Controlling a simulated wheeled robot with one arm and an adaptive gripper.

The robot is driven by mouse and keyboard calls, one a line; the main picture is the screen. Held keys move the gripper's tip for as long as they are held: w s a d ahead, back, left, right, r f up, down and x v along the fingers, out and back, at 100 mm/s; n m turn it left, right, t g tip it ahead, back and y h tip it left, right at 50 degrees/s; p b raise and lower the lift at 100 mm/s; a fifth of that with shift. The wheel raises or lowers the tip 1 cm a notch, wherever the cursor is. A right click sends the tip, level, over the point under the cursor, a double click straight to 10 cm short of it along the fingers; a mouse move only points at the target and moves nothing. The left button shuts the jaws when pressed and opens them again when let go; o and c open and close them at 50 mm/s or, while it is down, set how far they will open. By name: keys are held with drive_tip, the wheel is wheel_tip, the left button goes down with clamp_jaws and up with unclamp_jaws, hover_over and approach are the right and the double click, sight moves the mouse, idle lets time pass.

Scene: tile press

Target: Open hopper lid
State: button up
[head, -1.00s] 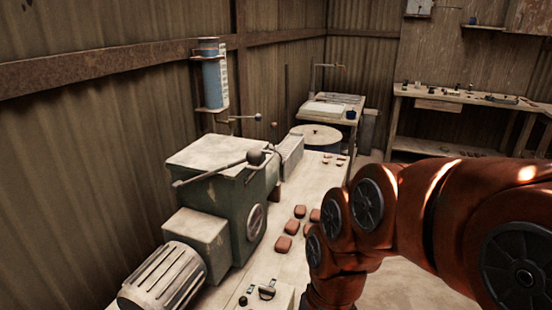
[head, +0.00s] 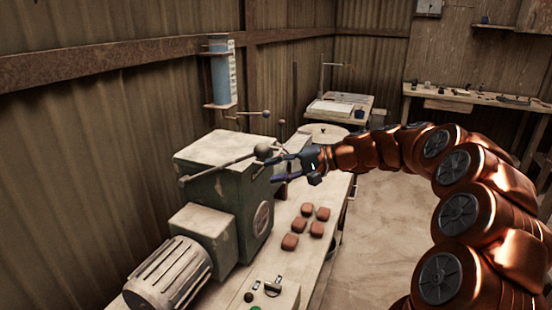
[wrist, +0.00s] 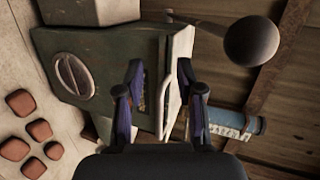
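The green machine with the hopper (head: 232,200) stands on the bench at left. Its pale lid (head: 222,148) lies flat on top and looks closed. A lever with a dark ball knob (head: 263,151) runs over the lid; the knob also shows large in the wrist view (wrist: 250,41). My gripper (head: 271,170) is open and empty at the lid's right side, just below the knob. In the wrist view the gripper's fingers (wrist: 160,67) stand apart, with the lid's edge and a pale bar-like handle (wrist: 169,88) between them. I cannot tell whether either finger touches it.
Several reddish-brown tiles (head: 307,222) lie on the bench right of the machine. A ribbed motor (head: 170,274) and a control box (head: 271,297) are in front. A blue cylinder (head: 220,78) hangs on the wall behind. The floor right of the bench is clear.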

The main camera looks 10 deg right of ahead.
sight(276, 155)
drive_tip(key=w+d+m+t, duration=0.2)
drive_tip(key=w+d+t, duration=0.1)
drive_tip(key=w+d, duration=0.4)
drive_tip(key=shift+p+x, duration=0.9)
drive_tip(key=shift+x, duration=2.25)
drive_tip(key=shift+s+f, duration=0.1)
drive_tip(key=shift+f, duration=0.05)
drive_tip(key=shift+c, duration=0.4)
clamp_jaws()
